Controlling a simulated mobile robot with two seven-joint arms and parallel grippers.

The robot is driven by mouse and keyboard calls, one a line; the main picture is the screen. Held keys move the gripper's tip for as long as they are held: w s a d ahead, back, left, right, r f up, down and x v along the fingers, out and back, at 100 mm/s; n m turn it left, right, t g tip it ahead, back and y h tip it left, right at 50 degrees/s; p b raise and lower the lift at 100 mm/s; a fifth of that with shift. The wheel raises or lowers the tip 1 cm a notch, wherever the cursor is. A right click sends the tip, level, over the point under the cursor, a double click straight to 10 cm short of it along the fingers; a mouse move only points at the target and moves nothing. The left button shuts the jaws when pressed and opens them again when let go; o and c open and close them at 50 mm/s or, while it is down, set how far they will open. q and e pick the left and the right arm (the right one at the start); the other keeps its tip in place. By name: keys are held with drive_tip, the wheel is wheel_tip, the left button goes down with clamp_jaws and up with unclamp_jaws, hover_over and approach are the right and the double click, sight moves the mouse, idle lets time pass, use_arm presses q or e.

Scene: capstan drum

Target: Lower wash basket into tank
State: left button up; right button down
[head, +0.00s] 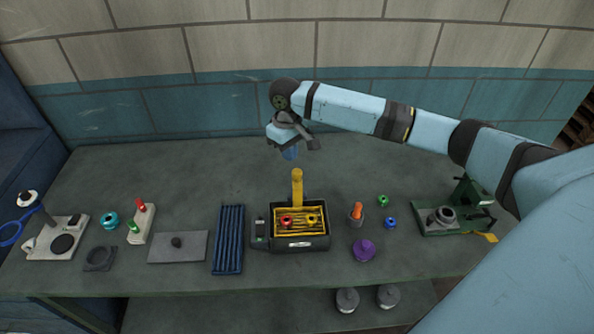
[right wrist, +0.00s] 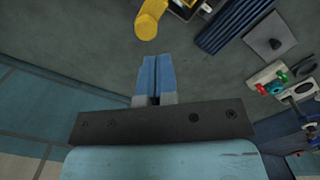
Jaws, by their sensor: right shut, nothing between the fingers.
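A yellow wash basket (head: 290,234) sits inside the dark tank (head: 300,245) at the middle of the bench. A red part (head: 286,221) and a yellow part (head: 311,219) lie in it. Its tall yellow handle (head: 297,186) stands up at the tank's back side; the handle's top (right wrist: 150,20) shows in the right wrist view. My right gripper (head: 290,153) is above and behind the handle, apart from it. Its blue fingers (right wrist: 155,72) are shut and empty. My left gripper is not in view.
A blue ribbed tray (head: 229,240) and a grey plate (head: 178,247) lie left of the tank. An orange-topped piece (head: 356,213), a purple knobbed piece (head: 363,250) and a green machine (head: 455,212) are to the right. The back of the bench is clear.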

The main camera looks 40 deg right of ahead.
sight(296, 170)
drive_tip(key=shift+d+r, duration=0.75)
drive_tip(key=shift+r, duration=0.2)
drive_tip(key=shift+w, duration=0.1)
drive_tip(key=shift+f, duration=0.1)
drive_tip(key=shift+f, duration=0.55)
drive_tip(key=f+b, duration=0.2)
drive_tip(key=f, duration=0.1)
drive_tip(key=f+b, duration=0.2)
drive_tip(key=shift+s+f, duration=0.2)
drive_tip(key=shift+s, duration=0.1)
drive_tip(key=shift+f+b, duration=0.25)
drive_tip(key=shift+b, duration=0.05)
drive_tip(key=shift+r, duration=0.1)
